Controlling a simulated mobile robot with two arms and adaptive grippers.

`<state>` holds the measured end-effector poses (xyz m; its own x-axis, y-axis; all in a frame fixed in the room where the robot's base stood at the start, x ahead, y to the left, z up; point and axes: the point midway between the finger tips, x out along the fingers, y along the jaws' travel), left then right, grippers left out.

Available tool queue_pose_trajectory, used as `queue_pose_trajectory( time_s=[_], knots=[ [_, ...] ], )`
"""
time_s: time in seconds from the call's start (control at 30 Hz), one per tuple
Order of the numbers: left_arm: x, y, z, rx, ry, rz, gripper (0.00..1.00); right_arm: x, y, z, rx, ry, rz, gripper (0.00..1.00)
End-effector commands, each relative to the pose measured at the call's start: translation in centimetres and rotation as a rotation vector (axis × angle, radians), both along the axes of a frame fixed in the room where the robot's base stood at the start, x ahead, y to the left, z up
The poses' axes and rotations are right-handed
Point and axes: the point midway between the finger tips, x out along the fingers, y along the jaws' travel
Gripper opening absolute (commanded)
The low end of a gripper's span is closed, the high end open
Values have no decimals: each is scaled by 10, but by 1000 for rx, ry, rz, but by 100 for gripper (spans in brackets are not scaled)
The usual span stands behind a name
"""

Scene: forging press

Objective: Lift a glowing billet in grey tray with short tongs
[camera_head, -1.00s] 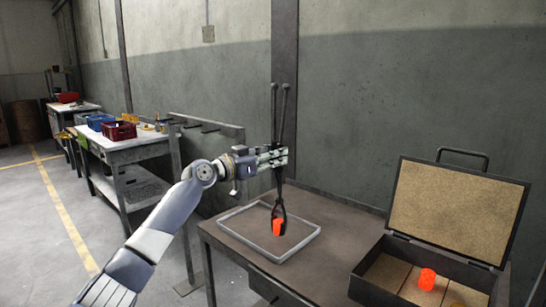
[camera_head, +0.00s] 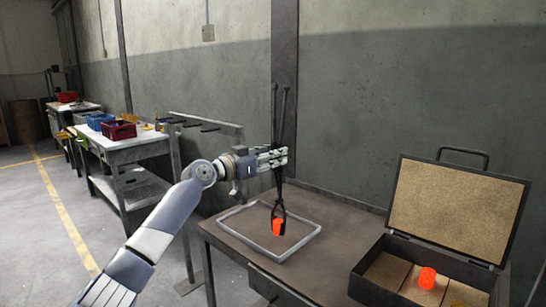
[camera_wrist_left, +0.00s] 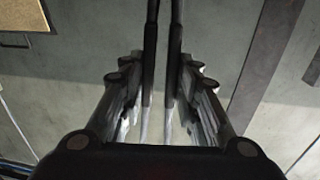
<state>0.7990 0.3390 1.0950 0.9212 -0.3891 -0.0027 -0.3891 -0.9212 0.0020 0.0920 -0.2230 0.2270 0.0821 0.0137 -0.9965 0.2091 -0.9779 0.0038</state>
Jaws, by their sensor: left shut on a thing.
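My left gripper (camera_head: 274,159) is shut on the short black tongs (camera_head: 276,125), which hang upright with their jaws down. The tongs' two handles also show between the fingers in the left wrist view (camera_wrist_left: 150,45). A glowing orange billet (camera_head: 278,227) is at the tongs' jaws, over the grey tray (camera_head: 243,243). I cannot tell whether the billet touches the tray floor. A second glowing billet (camera_head: 427,278) lies in the open dark case (camera_head: 375,292) at the right. My right gripper is not in view.
The tray and case stand on a brown table (camera_head: 330,262). The case's raised lid (camera_head: 455,213) stands at the right. A grey rack (camera_head: 215,128) with dark bars is behind my left arm. A workbench (camera_head: 130,148) with coloured bins is further left.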

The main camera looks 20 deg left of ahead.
Motion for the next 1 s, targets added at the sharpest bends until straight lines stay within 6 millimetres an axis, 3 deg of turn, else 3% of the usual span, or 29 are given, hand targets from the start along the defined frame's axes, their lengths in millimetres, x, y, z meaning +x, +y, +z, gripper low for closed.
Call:
queue_pose_trajectory(
  time_s=[1.0],
  knots=[
    [-1, 0, 0, -3, -11, 1, 0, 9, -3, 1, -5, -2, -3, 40]
  ],
)
